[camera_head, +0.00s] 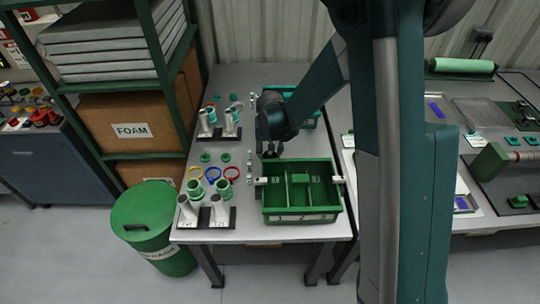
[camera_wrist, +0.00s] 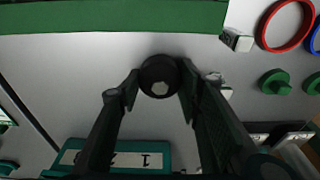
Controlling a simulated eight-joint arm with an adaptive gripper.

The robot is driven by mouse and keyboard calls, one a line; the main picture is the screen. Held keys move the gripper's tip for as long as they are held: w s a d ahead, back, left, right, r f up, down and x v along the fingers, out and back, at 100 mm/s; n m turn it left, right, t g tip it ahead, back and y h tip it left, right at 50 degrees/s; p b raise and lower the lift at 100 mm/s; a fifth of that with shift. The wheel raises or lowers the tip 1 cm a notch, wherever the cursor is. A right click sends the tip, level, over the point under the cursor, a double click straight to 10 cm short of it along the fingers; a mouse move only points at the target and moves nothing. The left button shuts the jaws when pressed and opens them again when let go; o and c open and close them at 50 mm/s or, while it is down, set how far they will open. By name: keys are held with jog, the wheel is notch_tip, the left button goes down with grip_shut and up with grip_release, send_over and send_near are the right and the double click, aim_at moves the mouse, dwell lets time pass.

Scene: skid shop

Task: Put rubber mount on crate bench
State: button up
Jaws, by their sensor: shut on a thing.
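In the head view my gripper (camera_head: 270,153) is low over the grey bench (camera_head: 225,92), just behind the green crate (camera_head: 302,215). The mount cannot be made out clearly there. Whether it touches the bench top cannot be told. I take this bench with the crates as the crate bench.
The divided green crate stands at the front right of the bench. A teal crate (camera_wrist: 116,146) with a label is on the opposite side of my gripper. Coloured rings (camera_wrist: 283,25), green knobs (camera_wrist: 274,82) and metal cylinders on stands (camera_head: 187,211) occupy the left side. A green bin (camera_head: 150,220) is on the floor.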

aim_at(270, 157)
jog(key=shift+f, duration=0.15)
jog(key=o, duration=1)
jog(key=shift+c, duration=0.2)
notch_tip(270, 157, up, 12)
jog(key=s+p, duration=0.1)
jog(key=p, duration=0.1)
jog(key=shift+s+p, duration=0.35)
jog(key=shift+s, duration=0.05)
dwell(0.6)
